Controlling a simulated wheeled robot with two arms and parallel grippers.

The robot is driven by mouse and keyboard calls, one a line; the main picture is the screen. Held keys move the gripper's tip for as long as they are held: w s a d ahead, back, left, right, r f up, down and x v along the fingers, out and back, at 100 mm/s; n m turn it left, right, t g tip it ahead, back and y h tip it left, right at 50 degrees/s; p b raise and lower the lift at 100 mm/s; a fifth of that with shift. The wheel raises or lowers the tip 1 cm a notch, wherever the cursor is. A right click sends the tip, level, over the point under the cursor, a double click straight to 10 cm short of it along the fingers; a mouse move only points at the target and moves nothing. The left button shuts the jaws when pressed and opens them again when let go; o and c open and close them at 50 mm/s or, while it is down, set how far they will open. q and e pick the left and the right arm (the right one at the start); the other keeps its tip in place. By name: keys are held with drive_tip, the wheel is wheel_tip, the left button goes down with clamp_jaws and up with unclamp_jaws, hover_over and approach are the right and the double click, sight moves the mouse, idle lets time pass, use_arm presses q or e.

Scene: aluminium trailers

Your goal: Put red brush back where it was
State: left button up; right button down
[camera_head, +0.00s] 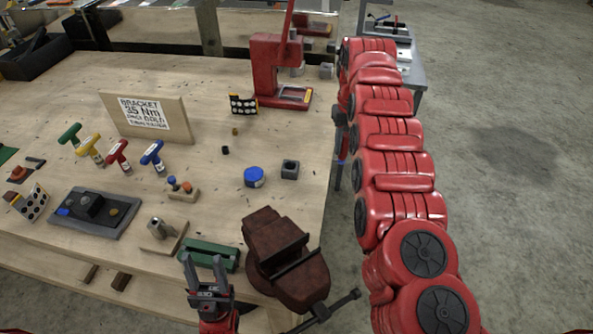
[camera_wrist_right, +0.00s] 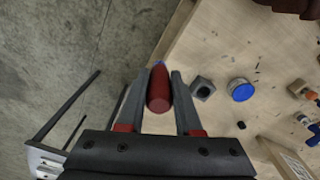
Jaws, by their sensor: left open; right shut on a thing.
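The red brush (camera_wrist_right: 159,90) shows in the right wrist view as a rounded red handle with a bit of blue at its far end. My right gripper (camera_wrist_right: 160,78) is shut on it, with one finger on each side. The brush is held near the table's edge, with floor to the left and tabletop to the right. In the head view my right arm mostly hides that gripper. My left gripper (camera_head: 204,262) is open and empty, beside a green block (camera_head: 209,254) at the table's front.
The wooden table (camera_head: 215,145) holds a rusty vise (camera_head: 283,258), a red press (camera_head: 277,72), a blue round container (camera_head: 254,177), a grey square block (camera_head: 290,169), T-handled tools (camera_head: 118,154) and a sign (camera_head: 145,113). A cart (camera_head: 418,72) stands beyond. Floor at right is clear.

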drive_tip(key=shift+w+a+f, duration=0.1)
drive_tip(key=shift+w+a, duration=0.05)
drive_tip(key=shift+a, duration=0.35)
drive_tip(key=shift+a+f+n+p, duration=0.3)
drive_tip(key=shift+a+n, duration=0.2)
drive_tip(key=shift+a, duration=0.2)
drive_tip(key=shift+a, duration=0.1)
drive_tip(key=shift+a+f+n+p, duration=0.35)
drive_tip(key=shift+a+n, duration=0.15)
drive_tip(key=shift+a, duration=0.35)
drive_tip(key=shift+a+f, duration=0.1)
